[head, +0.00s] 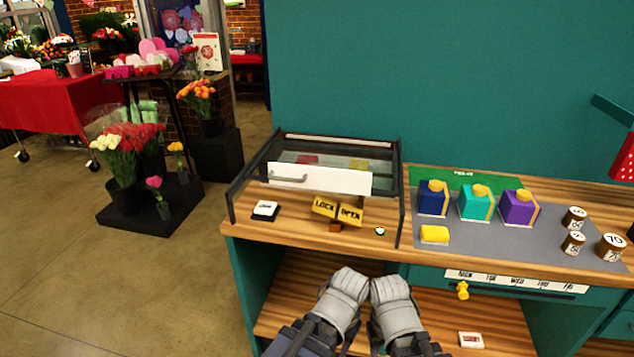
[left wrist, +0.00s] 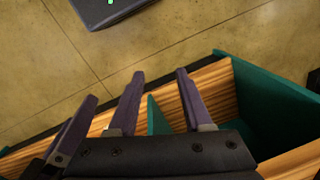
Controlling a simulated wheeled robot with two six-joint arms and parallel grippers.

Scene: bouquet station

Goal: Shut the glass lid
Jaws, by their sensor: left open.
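The glass lid (head: 322,157) sits at the back of a dark-framed case on the counter. Its white front strip (head: 345,184) carries a grey handle (head: 290,179). The strip stands back from the case's front, and the front part of the case looks uncovered; I cannot tell the lid's exact angle. My left gripper (left wrist: 160,75) is open and empty in the left wrist view, over the bench edge and floor.
A white-topped block (head: 265,210) and a small round item (head: 380,231) lie in the case area. To the right, several coloured boxes (head: 476,203), a yellow block (head: 434,233) and round tins (head: 573,242) stand on a grey mat (head: 480,246). A drawer with a yellow knob (head: 462,291) is below.

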